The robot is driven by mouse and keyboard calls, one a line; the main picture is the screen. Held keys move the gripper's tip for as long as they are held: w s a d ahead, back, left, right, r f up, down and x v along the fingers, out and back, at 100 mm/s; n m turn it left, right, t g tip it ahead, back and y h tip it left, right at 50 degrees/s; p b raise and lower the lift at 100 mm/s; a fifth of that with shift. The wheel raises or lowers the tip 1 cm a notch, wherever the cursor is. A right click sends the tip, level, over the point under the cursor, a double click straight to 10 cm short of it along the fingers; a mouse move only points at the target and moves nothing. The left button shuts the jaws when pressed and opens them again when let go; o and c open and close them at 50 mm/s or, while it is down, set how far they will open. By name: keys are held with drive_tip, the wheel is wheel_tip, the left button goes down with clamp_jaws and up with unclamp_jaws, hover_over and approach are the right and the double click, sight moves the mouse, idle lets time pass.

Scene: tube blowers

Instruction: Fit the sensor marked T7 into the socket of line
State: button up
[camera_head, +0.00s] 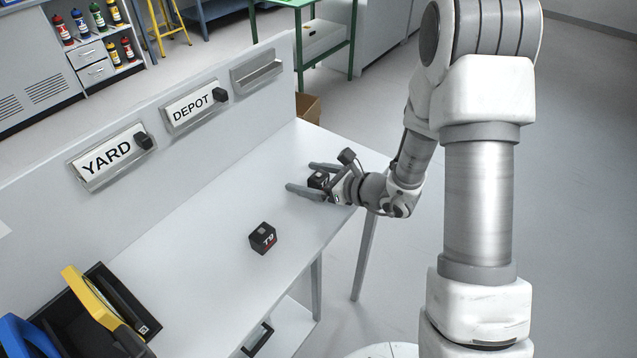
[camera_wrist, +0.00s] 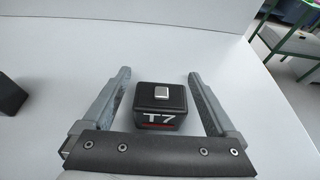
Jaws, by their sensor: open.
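The sensor marked T7 (camera_wrist: 162,105) is a black block with white lettering, a red stripe and a pale square on top. It stands on the white table between the two fingers of my gripper (camera_wrist: 159,74), with a gap on each side. In the head view the same dark block (camera_head: 318,180) shows between the fingers of my gripper (camera_head: 299,176), partly covered. My gripper is open. On the upright panel, the YARD plate (camera_head: 107,159) and the DEPOT plate (camera_head: 187,108) each have a black block at the right end. A third metal holder (camera_head: 257,74) shows no sign or block.
A second black block marked T9 (camera_head: 263,239) stands nearer on the table; a dark block (camera_wrist: 10,96) shows at the wrist view's left edge. A black bin (camera_head: 128,308) with yellow and blue handled things is at lower left. The table between T9 and the panel is clear.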

drive_tip(key=c, duration=1.5)
drive_tip(key=shift+o, duration=0.2)
drive_tip(key=shift+r, duration=0.1)
